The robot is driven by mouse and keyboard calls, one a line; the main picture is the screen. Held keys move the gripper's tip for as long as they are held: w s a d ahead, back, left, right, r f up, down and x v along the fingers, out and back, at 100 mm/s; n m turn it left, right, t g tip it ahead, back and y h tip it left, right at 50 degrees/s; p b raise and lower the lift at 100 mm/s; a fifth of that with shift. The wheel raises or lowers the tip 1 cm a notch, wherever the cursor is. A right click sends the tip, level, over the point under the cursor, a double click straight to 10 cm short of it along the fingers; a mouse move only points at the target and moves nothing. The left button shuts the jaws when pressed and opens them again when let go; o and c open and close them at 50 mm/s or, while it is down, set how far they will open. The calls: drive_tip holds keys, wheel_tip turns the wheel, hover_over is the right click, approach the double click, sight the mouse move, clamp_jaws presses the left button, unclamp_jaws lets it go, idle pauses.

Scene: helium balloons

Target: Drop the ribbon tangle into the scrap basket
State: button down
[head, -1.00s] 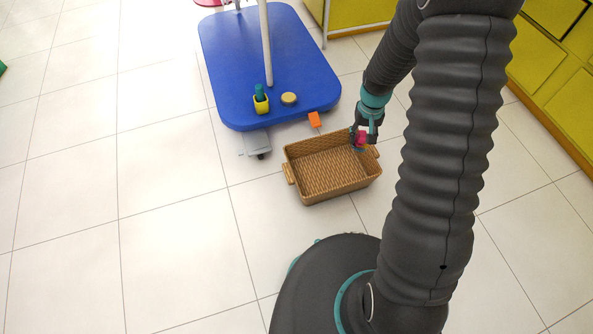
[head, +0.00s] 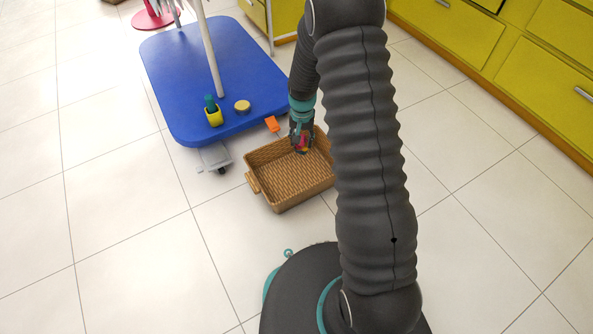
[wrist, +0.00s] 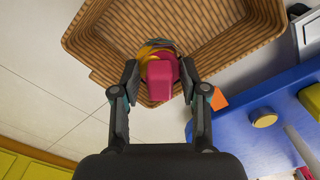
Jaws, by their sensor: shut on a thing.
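My gripper (head: 301,147) is shut on the ribbon tangle, a pink, yellow and dark bundle. The tangle (wrist: 161,78) sits between the two fingers in the wrist view, and only a small pink part (head: 303,142) shows in the head view. The scrap basket (head: 262,171) is a brown woven rectangular basket with side handles, standing on the floor. In the head view my gripper overlaps the basket's far side. In the wrist view the basket (wrist: 190,35) lies beyond the tangle, which overlaps its near rim. My arm hides the basket's right end in the head view.
A blue platform (head: 190,88) with a white pole stands behind the basket, carrying a yellow pot (head: 213,117) and a round tin (head: 242,106). An orange tag (head: 271,124) is at its near edge. Yellow cabinets (head: 470,50) line the right. Tiled floor at left is clear.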

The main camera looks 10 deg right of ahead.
drive_tip(key=shift+f+b, duration=0.7)
drive_tip(key=shift+f, duration=0.9)
drive_tip(key=c, duration=0.5)
unclamp_jaws()
wheel_tip(320, 180, up, 11)
drive_tip(key=shift+r, duration=0.55)
